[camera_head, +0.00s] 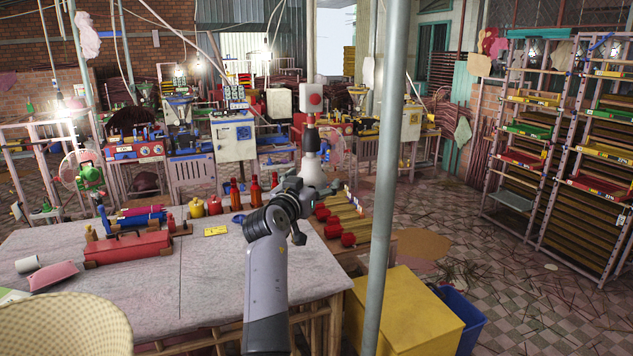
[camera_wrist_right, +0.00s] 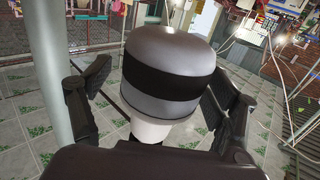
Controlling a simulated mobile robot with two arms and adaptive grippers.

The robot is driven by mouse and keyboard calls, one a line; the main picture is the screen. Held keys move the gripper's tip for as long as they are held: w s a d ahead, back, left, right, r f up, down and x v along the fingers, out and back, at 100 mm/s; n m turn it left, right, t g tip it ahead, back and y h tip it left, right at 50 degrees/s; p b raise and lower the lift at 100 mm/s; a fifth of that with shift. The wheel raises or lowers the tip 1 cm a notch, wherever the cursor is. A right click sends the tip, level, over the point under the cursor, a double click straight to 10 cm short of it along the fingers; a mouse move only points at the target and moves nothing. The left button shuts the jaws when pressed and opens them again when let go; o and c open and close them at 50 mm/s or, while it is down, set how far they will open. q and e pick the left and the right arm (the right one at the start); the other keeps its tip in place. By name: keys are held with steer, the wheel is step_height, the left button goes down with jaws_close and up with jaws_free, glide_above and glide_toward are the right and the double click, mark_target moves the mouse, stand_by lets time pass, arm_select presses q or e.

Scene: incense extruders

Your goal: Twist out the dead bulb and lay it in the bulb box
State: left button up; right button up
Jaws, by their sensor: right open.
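A pale, flared piece (camera_head: 312,170), which looks like the bulb, hangs below a dark and grey fitting (camera_head: 312,140). My right gripper (camera_head: 312,190) is just below and in front of it. In the right wrist view a rounded grey body with a black band (camera_wrist_right: 170,75) and a white neck (camera_wrist_right: 163,130) stands between the spread fingers of my right gripper (camera_wrist_right: 165,110). The fingers are open on both sides, with gaps visible; contact is not clear. I cannot tell which container is the bulb box. My left gripper is not in view.
A grey pole (camera_head: 385,170) stands close right of my right arm. A yellow box (camera_head: 410,315) and blue bin (camera_head: 461,318) stand at lower right.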

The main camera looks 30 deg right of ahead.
steer(key=shift+r, duration=0.1)
steer(key=shift+a+r, duration=0.1)
steer(key=shift+a, duration=0.15)
steer(key=shift+c, duration=0.3)
steer(key=shift+d, duration=0.1)
steer(key=c, duration=1.2)
steer(key=o, duration=0.5)
steer(key=c, duration=0.4)
steer(key=shift+o, duration=0.2)
steer(key=shift+m+g+h+b, duration=0.45)
steer(key=shift+g+b, duration=0.25)
steer(key=shift+b, duration=1.15)
